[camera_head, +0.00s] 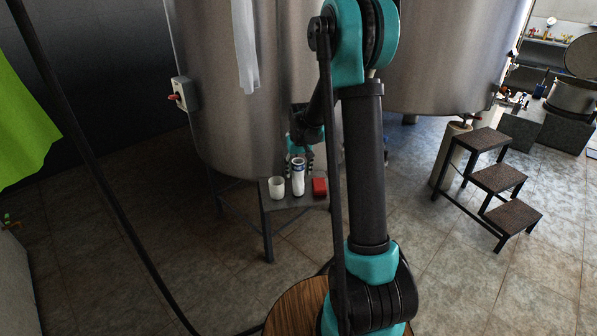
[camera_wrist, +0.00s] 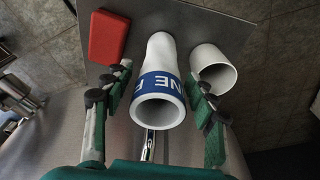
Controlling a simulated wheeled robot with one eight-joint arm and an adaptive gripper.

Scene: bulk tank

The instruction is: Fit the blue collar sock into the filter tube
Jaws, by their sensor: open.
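The blue collar sock (camera_wrist: 158,92) is a white, hollow sleeve with a blue lettered band near its open end. It stands upright on a small table, also in the head view (camera_head: 298,178). The likely filter tube (camera_wrist: 213,70) is a shorter, wider, open white cylinder to the sock's right in the wrist view. It stands to the sock's left in the head view (camera_head: 277,188). My gripper (camera_wrist: 158,80) is open, its fingers on either side of the sock's collar end, with gaps visible. In the head view my gripper (camera_head: 299,155) is at the sock's top.
A red block (camera_wrist: 108,37) lies on the small table (camera_head: 271,205), on the sock's other side. The large steel tank (camera_head: 222,110) rises close behind the table. A black step stool (camera_head: 497,180) stands to the right. Tiled floor in front of the table is clear.

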